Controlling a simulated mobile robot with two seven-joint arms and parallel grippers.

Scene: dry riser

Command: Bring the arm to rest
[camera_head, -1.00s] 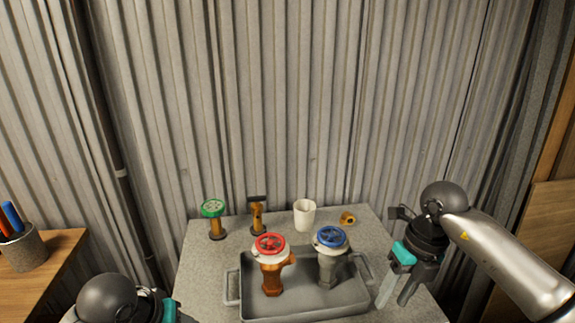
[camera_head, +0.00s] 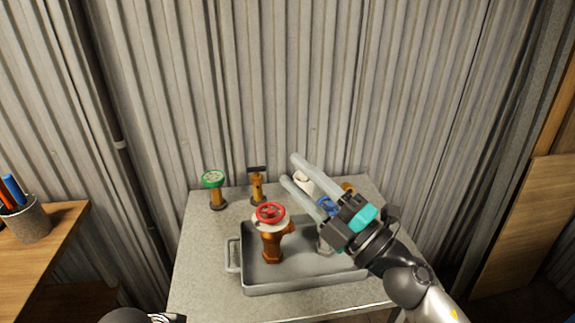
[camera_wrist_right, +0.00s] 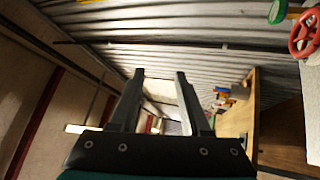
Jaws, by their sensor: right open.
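My right gripper (camera_head: 305,177) is raised in front of the tray's right part in the head view, its fingers pointing up and left. It is open and empty; its two fingers (camera_wrist_right: 159,95) stand apart in the right wrist view. The red-wheeled valve (camera_head: 271,232) stands upright in the grey tray (camera_head: 290,287). Of my left arm only a dark rounded part shows at the bottom edge; the left gripper is out of view.
A green-wheeled valve (camera_head: 214,188) and a brass fitting with a dark top (camera_head: 257,185) stand at the back of the grey table (camera_head: 200,262). A small brass piece (camera_head: 348,187) lies at the back right. A pen cup (camera_head: 26,220) stands on the wooden desk (camera_head: 55,252) at left.

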